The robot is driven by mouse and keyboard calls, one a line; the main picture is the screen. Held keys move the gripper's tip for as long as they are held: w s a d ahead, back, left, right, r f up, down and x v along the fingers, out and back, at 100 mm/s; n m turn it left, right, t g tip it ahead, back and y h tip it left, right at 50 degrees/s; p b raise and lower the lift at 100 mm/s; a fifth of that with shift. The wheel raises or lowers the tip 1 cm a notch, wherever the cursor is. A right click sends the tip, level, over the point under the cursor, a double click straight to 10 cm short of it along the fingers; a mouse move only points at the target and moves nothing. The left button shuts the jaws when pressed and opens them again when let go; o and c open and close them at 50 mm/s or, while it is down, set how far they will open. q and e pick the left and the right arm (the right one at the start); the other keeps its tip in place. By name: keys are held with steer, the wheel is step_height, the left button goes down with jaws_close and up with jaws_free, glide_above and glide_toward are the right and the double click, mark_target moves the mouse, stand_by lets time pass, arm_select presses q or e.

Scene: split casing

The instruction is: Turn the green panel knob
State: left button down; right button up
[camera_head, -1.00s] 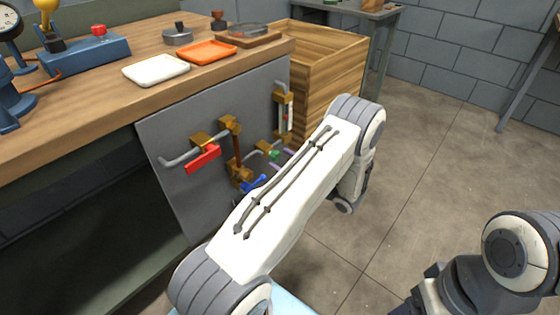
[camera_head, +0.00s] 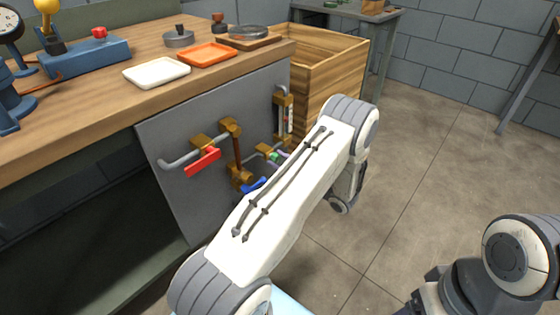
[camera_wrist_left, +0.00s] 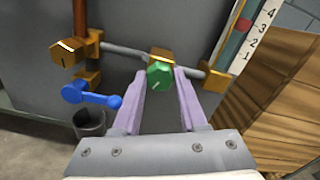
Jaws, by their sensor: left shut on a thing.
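The green knob (camera_wrist_left: 160,75) sits on a brass valve body in the pipework of the grey panel. A pale slanted mark shows on its face. It shows small in the head view (camera_head: 273,156), partly blocked by my left arm. My left gripper (camera_wrist_left: 160,74) has its two purple fingers on either side of the knob, with the tips shut on it. In the head view, my white forearm hides most of this gripper. Of my right arm, only a part shows at the lower right of the head view; its fingertips are not seen.
A blue lever (camera_wrist_left: 92,95) and a brass hexagonal fitting (camera_wrist_left: 66,52) are left of the knob. A red lever (camera_head: 203,162) is higher on the panel (camera_head: 200,110). A gauge scale (camera_wrist_left: 255,35) and wooden crate (camera_head: 345,68) stand to the right. Floor right of the arm is clear.

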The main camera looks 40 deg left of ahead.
arm_select(q)
steer(key=shift+n, duration=0.8)
steer(key=shift+c, duration=2.2)
jaws_free()
steer(key=shift+d, duration=0.15)
steer(key=d+p, duration=0.1)
steer(key=d, duration=0.9)
steer(key=shift+s+p, duration=0.4)
steer(key=shift+s, duration=0.05)
steer(key=shift+d, duration=0.1)
